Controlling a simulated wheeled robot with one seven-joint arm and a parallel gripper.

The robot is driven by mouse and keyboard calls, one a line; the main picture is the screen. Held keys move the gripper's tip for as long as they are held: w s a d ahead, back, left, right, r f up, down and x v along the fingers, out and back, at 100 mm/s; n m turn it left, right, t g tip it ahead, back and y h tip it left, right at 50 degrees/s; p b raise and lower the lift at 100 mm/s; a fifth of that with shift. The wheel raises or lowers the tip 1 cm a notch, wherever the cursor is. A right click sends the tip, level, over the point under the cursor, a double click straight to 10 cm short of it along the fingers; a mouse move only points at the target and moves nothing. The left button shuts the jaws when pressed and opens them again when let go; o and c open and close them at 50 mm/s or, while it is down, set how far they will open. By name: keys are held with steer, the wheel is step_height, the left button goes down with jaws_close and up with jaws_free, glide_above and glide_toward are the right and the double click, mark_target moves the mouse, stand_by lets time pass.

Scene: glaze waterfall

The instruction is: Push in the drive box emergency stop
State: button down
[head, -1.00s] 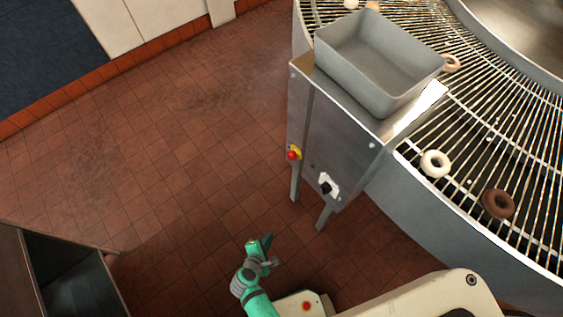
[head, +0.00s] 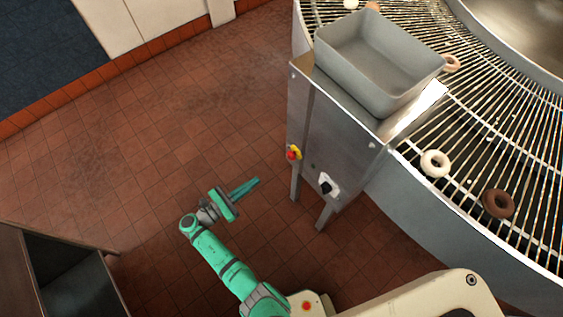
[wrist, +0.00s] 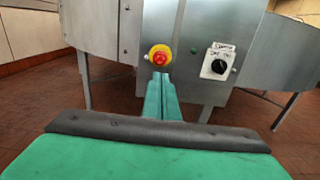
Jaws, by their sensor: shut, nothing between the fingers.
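The emergency stop is a red button on a yellow base (head: 293,154), on the side of the steel drive box (head: 335,140). In the wrist view the red button (wrist: 160,58) faces me, just beyond and above the fingertips in the picture. My gripper (head: 257,181) is green, with its two fingers together and nothing between them. In the head view it points right toward the drive box, with a gap between fingertips and button. In the wrist view the shut fingers (wrist: 161,78) cover the panel below the button.
A black rotary switch (wrist: 218,66) on a white plate is right of the button. A grey bin (head: 375,65) sits on top of the box. A wire conveyor (head: 465,150) with several doughnuts curves behind. An open cabinet (head: 60,265) stands at lower left. The tiled floor between is clear.

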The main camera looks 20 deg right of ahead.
mark_target(289, 157)
steer(key=x, duration=1.4)
steer(key=shift+f, duration=0.1)
steer(key=shift+w, duration=0.15)
